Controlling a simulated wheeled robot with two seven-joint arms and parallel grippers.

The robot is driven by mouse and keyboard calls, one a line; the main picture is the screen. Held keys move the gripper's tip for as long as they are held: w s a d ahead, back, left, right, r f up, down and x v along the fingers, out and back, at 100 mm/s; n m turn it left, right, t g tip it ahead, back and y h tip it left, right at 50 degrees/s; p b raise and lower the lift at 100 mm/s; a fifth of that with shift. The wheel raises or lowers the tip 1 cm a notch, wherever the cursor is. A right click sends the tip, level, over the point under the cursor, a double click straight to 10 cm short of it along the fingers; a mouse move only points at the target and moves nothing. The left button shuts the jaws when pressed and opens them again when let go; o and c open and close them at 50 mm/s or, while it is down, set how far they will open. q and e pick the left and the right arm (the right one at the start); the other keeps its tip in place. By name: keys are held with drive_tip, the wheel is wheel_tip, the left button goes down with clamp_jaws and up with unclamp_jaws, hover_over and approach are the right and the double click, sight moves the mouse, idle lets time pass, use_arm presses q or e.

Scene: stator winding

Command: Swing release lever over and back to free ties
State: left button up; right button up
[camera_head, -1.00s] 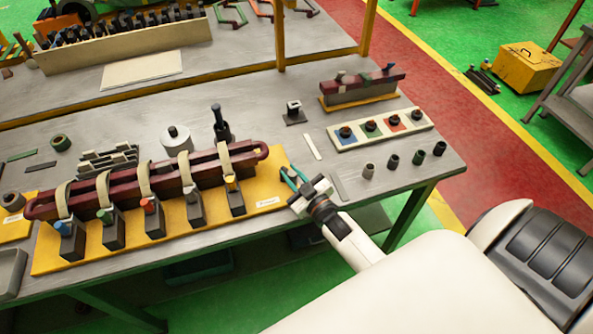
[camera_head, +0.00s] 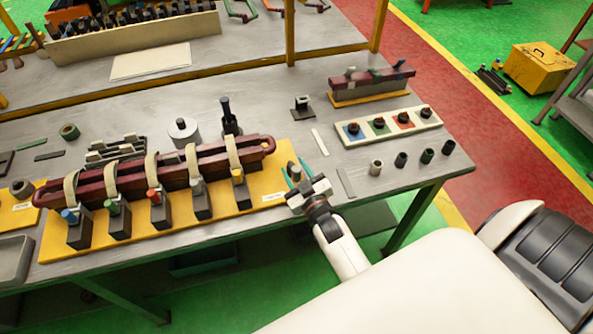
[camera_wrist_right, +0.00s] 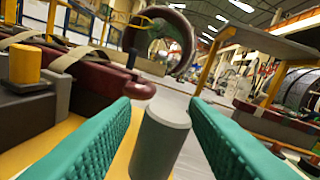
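A dark red wound bar (camera_head: 185,168) lies along a yellow base plate (camera_head: 150,235) on the bench. Several beige ties (camera_head: 154,175) loop over it. Each runs to a dark grey block with a coloured knob, the yellow knob (camera_head: 238,175) being furthest right. A grey upright cylinder, possibly the lever's handle (camera_head: 294,171), stands at the plate's right end; it also shows in the right wrist view (camera_wrist_right: 160,140). My right gripper (camera_head: 299,178) is open, its teal fingers either side of the cylinder, with a gap on the left side. My left gripper is out of view.
A smaller red piece on a yellow base (camera_head: 370,95) and a tray with coloured squares (camera_head: 388,126) stand to the right. Several small cylinders (camera_head: 400,159) stand near the right edge. A dark upright tool (camera_head: 228,118) stands behind the bar.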

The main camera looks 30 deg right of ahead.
drive_tip(key=s+a+b, duration=0.1)
drive_tip(key=s+b, duration=0.1)
drive_tip(key=s, duration=1)
drive_tip(key=shift+b, duration=0.35)
drive_tip(key=shift+a+f, duration=0.1)
drive_tip(key=shift+f, duration=0.05)
drive_tip(key=s+a+f+g+y+b, duration=0.1)
drive_tip(key=s+a+f+g, duration=0.2)
drive_tip(key=f, duration=0.8)
drive_tip(key=s+a+f+g+b, duration=0.1)
drive_tip(key=s+f+g, duration=0.25)
drive_tip(key=f, duration=0.75)
drive_tip(key=s+a+f+g+y+b, duration=0.1)
drive_tip(key=s+a+f+g, duration=0.2)
drive_tip(key=f, duration=0.9)
drive_tip(key=s+d+f+g, duration=0.2)
drive_tip(key=s+f, duration=0.4)
drive_tip(key=s, duration=0.4)
drive_tip(key=s+d+f+g+b, duration=0.1)
drive_tip(key=s+f+g, duration=0.4)
drive_tip(key=s, duration=0.6)
wheel_tip(320, 180, down, 2)
drive_tip(key=shift+s+d+f, duration=0.1)
drive_tip(key=shift+s+d, duration=0.1)
drive_tip(key=shift+d, duration=0.7)
